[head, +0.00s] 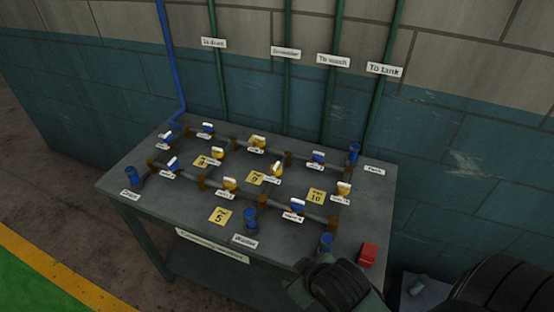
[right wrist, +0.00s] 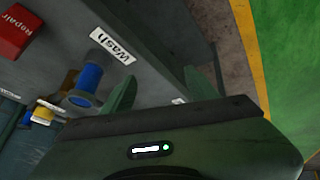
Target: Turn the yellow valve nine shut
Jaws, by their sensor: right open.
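A yellow plate marked 9 (head: 255,178) lies in the middle of the grey pipework table. A yellow valve (head: 276,168) with a pale handle sits just right of it, and another yellow valve (head: 229,184) sits to its left. The small valve labels are too blurred to tell which is valve nine. My right gripper (head: 322,284) is at the table's front right corner, well apart from these valves. In the right wrist view its two green fingers (right wrist: 157,85) are spread with nothing between them. My left gripper is not in view.
More blue and yellow valves sit on the pipe grid. Blue pipe stubs (head: 250,218) stand upright along the table's edges. A red box (head: 368,254) marked Repair sits at the right edge, and a Wash label (right wrist: 113,45) is near the gripper. Green pipes (head: 287,95) climb the wall behind.

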